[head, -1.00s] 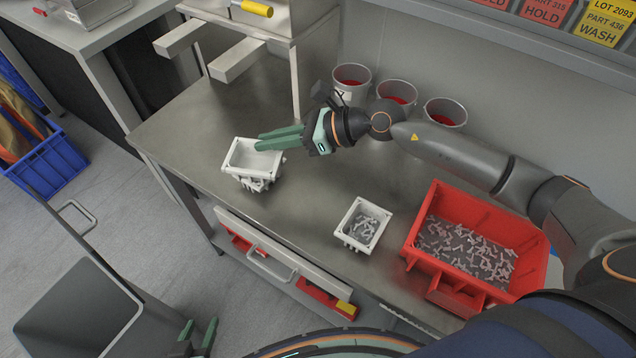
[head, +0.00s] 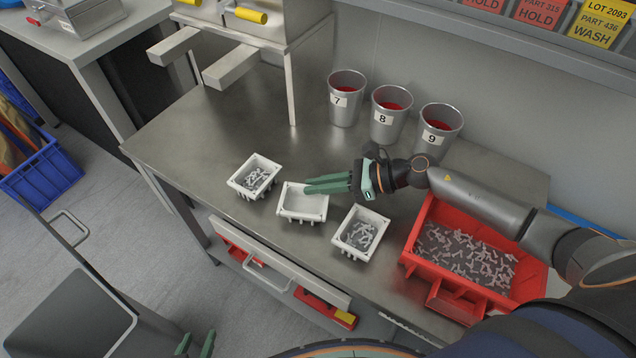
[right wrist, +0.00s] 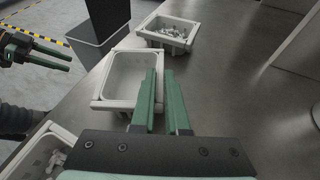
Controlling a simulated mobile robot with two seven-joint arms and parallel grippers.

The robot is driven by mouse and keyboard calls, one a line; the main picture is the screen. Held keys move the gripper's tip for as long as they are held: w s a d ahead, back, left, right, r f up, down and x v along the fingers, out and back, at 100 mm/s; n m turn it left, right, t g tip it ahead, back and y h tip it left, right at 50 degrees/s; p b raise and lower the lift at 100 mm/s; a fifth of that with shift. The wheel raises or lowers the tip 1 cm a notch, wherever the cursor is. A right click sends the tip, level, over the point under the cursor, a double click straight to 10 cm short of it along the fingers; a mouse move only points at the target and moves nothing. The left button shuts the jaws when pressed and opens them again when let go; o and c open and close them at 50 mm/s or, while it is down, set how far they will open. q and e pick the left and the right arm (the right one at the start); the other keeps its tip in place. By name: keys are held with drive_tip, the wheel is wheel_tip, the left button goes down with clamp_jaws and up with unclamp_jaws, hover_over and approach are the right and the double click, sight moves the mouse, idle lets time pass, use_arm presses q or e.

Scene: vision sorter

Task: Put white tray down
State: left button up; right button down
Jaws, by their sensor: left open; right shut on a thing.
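An empty white tray (head: 297,205) is between two other white trays over the steel bench, its rim in the fingers of my right gripper (head: 328,185). The right wrist view shows this tray (right wrist: 112,78) upright, with the shut fingers (right wrist: 163,100) over its near right rim. It is level and at or very close to the bench top; I cannot tell whether it touches. My left gripper (head: 196,345) is open and empty at the bottom of the head view, away from the bench.
White trays holding grey parts stand to the left (head: 238,184) and right (head: 345,243). A red bin (head: 412,262) of parts is further right. Cups numbered 7 (head: 345,112), 8 (head: 386,128) and 9 (head: 433,139) stand behind. Bare bench (head: 200,135) lies at back left.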

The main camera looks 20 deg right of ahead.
drive_tip(key=shift+f, duration=0.1)
drive_tip(key=c, duration=0.9)
unclamp_jaws()
drive_tip(key=shift+r, duration=0.25)
drive_tip(key=v, duration=0.3)
drive_tip(key=b+v, duration=0.1)
drive_tip(key=v, duration=0.3)
drive_tip(key=b+v, duration=0.1)
drive_tip(key=v, duration=0.2)
drive_tip(key=shift+s+d+f, duration=0.2)
drive_tip(key=shift+d, duration=0.1)
drive_tip(key=shift+s+d+r, duration=0.25)
drive_tip(key=shift+d+r, duration=0.15)
drive_tip(key=shift+d, duration=0.15)
